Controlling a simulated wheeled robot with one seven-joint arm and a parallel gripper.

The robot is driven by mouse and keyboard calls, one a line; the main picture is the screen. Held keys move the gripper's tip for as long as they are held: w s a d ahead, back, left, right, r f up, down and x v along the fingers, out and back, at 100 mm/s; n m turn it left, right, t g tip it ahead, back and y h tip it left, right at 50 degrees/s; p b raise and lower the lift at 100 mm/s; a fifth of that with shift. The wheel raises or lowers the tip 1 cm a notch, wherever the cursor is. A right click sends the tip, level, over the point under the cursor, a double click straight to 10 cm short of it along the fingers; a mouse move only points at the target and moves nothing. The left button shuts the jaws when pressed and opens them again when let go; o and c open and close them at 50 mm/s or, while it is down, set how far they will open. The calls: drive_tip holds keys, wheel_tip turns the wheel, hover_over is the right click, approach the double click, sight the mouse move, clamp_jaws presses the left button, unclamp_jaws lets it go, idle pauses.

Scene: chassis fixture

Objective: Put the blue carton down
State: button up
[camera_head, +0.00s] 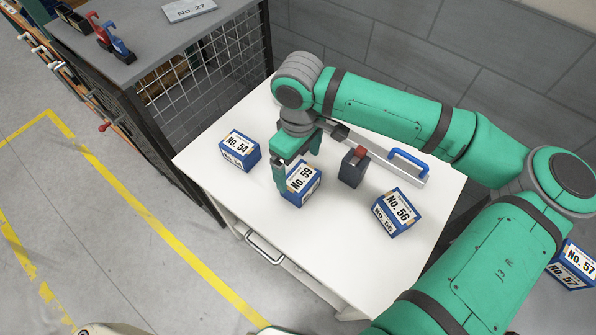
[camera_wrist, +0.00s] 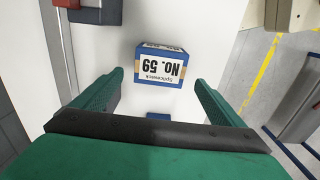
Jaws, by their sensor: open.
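A blue carton with a white label reading No. 59 (camera_head: 303,187) rests on the white table (camera_head: 325,250). It also shows in the wrist view (camera_wrist: 160,68), ahead of and between the spread fingers, with bare table visible on both sides. My gripper (camera_head: 298,164) is open and points down just behind this carton; its left finger overlaps the carton's left edge in the head view. Whether either finger touches it cannot be told. Two similar blue cartons stand on the table: No. 54 (camera_head: 239,151) to the left and No. 56 (camera_head: 397,212) to the right.
A dark block with a red top (camera_head: 352,170) stands right of the No. 59 carton. A grey bar with a blue handle (camera_head: 408,163) lies behind it. A mesh-sided cabinet (camera_head: 190,90) adjoins the table's left. Carton No. 57 (camera_head: 572,266) is at far right. The table front is clear.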

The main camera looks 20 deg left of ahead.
sight(298, 176)
wheel_tip(298, 176, up, 6)
idle(0.4)
idle(0.5)
